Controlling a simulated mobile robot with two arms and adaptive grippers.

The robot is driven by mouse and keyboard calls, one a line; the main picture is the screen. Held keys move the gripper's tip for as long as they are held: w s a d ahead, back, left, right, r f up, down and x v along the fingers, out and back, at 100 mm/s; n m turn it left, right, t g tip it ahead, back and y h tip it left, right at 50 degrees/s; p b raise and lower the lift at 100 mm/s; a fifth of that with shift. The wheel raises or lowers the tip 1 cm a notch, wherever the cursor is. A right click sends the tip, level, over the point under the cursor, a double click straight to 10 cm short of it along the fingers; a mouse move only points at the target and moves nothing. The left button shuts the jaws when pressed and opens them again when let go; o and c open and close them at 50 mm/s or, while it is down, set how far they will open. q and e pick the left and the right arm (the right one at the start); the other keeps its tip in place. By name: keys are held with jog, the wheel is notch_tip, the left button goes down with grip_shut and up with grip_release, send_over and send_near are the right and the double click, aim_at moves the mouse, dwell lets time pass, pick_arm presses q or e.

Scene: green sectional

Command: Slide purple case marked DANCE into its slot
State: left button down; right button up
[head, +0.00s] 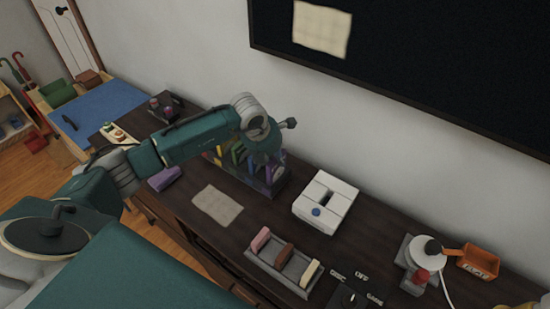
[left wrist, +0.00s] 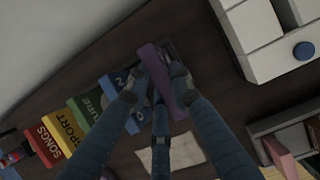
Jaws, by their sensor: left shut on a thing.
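A purple case (left wrist: 155,62) is between the fingers of my left gripper (left wrist: 154,84) in the left wrist view, shut on it. Its label is not readable there. A rack with coloured cases (head: 236,157) stands under my left gripper (head: 265,150) in the head view. In the wrist view, the row shows a red SONGS case (left wrist: 46,145), a yellow SPORT case (left wrist: 70,127), a green case (left wrist: 93,103) and a blue case (left wrist: 116,82). The purple case is beside the blue one, at the row's end; how deep it sits is hidden. My right gripper is not in view.
A white slotted box (head: 325,200) stands right of the rack. A beige cloth (head: 217,204) and a grey tray with several blocks (head: 270,258) lie in front. A purple item (head: 164,178) lies further left. The wall is close behind.

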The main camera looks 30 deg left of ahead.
pick_arm(q)
jog(key=shift+f+b, duration=0.55)
jog(key=shift+f, duration=0.15)
jog(key=c, duration=1.5)
grip_release()
jog(key=shift+o, duration=0.2)
jog(key=shift+r, duration=0.1)
jog(key=v, duration=1.1)
jog(key=shift+s+r, duration=0.15)
jog(key=shift+r, duration=0.25)
